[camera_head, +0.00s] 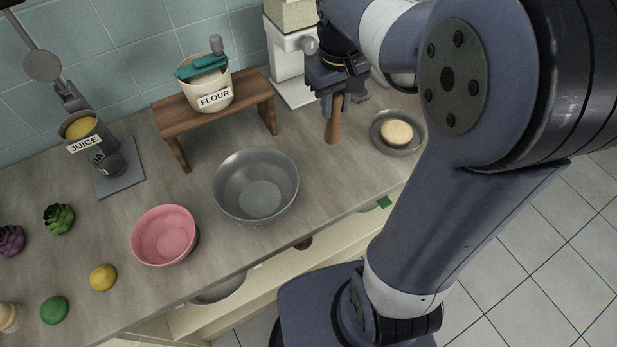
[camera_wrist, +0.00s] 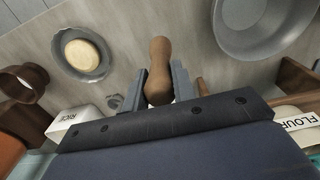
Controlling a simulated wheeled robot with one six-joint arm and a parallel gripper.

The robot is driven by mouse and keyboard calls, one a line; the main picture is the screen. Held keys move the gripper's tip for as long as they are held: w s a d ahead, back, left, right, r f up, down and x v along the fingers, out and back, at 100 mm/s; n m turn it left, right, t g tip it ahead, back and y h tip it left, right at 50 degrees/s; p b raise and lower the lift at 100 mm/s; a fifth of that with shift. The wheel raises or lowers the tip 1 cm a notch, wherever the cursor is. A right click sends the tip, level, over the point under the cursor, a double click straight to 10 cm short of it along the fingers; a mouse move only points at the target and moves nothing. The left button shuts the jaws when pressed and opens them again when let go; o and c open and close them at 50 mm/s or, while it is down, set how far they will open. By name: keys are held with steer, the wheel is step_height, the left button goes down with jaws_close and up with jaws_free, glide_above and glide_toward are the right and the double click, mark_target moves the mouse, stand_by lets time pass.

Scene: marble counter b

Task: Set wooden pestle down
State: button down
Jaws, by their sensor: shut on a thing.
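The wooden pestle (camera_head: 333,126) is brown and hangs roughly upright below my gripper (camera_head: 334,88) in the head view, over the right part of the counter. In the wrist view, the rounded end of the pestle (camera_wrist: 159,62) shows between the two dark fingers of my gripper (camera_wrist: 158,88), which are shut on it. I cannot tell whether the pestle's lower end touches the counter. The upper part of the pestle is hidden by the gripper.
A grey plate (camera_head: 377,143) with a round tan item (camera_head: 397,133) lies right of the pestle. A metal bowl (camera_head: 232,201) and pink bowl (camera_head: 165,236) stand left. A wooden riser (camera_head: 164,118) holds the flour tub (camera_head: 211,88). Bare counter (camera_head: 322,172) lies in front.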

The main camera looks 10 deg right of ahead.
mark_target(329, 138)
steer(key=shift+a+f, duration=0.2)
steer(key=shift+a, duration=0.1)
step_height(329, 138, down, 10)
steer(key=shift+s+r+p, duration=0.1)
steer(key=shift+r+p, duration=0.05)
steer(key=shift+p, duration=0.2)
steer(key=shift+f, duration=0.2)
steer(key=c, duration=1.2)
jaws_free()
steer(key=shift+o, duration=0.2)
step_height(329, 138, up, 12)
steer(key=shift+r, duration=0.25)
